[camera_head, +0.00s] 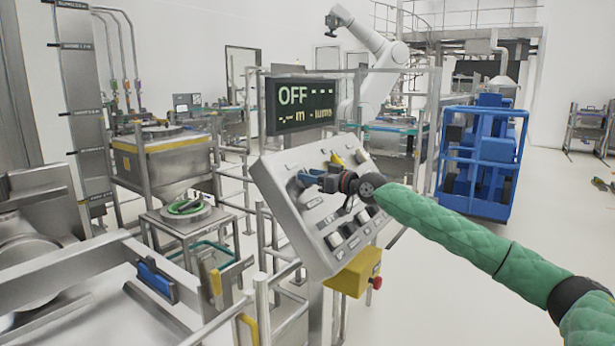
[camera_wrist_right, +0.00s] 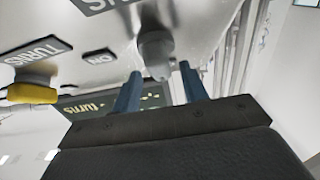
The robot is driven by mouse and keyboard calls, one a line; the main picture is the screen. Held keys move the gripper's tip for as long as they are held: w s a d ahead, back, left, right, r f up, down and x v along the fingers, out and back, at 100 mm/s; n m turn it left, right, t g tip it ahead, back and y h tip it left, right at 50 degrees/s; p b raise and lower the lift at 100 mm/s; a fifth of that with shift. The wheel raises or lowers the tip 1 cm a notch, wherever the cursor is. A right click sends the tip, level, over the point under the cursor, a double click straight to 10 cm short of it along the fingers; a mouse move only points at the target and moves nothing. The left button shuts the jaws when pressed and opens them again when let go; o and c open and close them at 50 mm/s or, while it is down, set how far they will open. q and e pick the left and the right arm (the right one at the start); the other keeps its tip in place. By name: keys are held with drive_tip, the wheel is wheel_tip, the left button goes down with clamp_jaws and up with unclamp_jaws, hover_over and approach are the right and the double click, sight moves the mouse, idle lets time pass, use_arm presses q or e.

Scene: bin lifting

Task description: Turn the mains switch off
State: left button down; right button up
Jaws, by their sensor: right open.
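The grey control panel (camera_head: 275,187) stands tilted on a post in the head view. My right gripper (camera_head: 308,179) is at its upper left part and hides some of its face. In the right wrist view its two blue fingers (camera_wrist_right: 161,75) are open. A grey rotary knob (camera_wrist_right: 155,50) sticks out between and just beyond the fingertips; I cannot tell whether they touch it. An ON label (camera_wrist_right: 99,56) is beside this knob, and a cut-off label ending in "NS" (camera_wrist_right: 95,4) is near it. The display (camera_head: 300,104) above the panel reads OFF.
A yellow knob (camera_wrist_right: 32,92) with a TURNS label (camera_wrist_right: 38,50) is beside the grey knob. A yellow box (camera_head: 352,272) with a red button hangs below the panel. Metal rails (camera_head: 262,300) stand at its left. A blue caged machine (camera_head: 484,155) is behind, right.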

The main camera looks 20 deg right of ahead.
drive_tip(key=v, duration=0.5)
drive_tip(key=shift+s+d+b, duration=0.25)
drive_tip(key=shift+s+b, duration=0.1)
